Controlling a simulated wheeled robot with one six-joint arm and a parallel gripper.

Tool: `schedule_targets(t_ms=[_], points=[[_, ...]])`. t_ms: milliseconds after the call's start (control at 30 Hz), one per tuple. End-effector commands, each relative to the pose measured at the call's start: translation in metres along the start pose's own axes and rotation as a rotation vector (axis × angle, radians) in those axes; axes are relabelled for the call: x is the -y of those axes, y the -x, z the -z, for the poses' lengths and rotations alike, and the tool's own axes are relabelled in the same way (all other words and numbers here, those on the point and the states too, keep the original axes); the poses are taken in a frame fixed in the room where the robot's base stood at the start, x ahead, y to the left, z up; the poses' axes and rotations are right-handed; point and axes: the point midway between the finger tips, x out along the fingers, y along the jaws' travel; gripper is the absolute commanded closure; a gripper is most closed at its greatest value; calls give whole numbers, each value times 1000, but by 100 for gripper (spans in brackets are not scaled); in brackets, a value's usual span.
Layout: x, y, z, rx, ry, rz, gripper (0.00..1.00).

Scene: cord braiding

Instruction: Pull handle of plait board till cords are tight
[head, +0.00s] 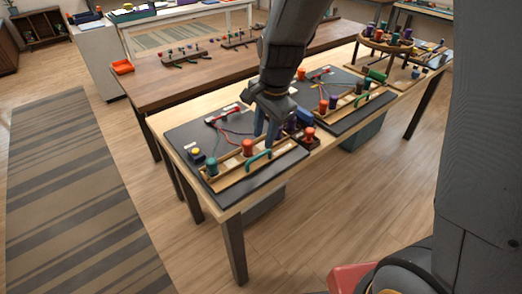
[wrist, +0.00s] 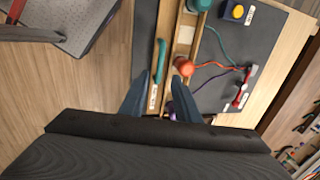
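The near plait board (head: 185,135) is a dark mat on the light wood table. Its teal handle (head: 259,160) is fixed along the front of a wooden rail; the handle also shows in the wrist view (wrist: 159,62). Teal, orange (wrist: 183,66) and purple spools stand on the rail, the purple one partly hidden by my gripper. Teal, orange and purple cords (wrist: 212,64) run in loose curves to a red clamp (wrist: 243,86). Contact cannot be told.
A box with a yellow button (head: 195,154) stands at the board's left corner. A dark wood table (head: 165,80) stands behind. The floor in front is clear.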

Motion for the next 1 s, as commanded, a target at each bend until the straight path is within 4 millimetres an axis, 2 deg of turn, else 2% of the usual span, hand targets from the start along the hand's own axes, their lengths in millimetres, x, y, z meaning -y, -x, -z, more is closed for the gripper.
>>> schedule_targets(t_ms=[500,700,967,1000], points=[[-1,-63,-1,1,0,-3,71],[-1,-74,0,0,-1,-1,71],[0,-74,0,0,0,0,71],[0,-74,0,0,0,0,74]])
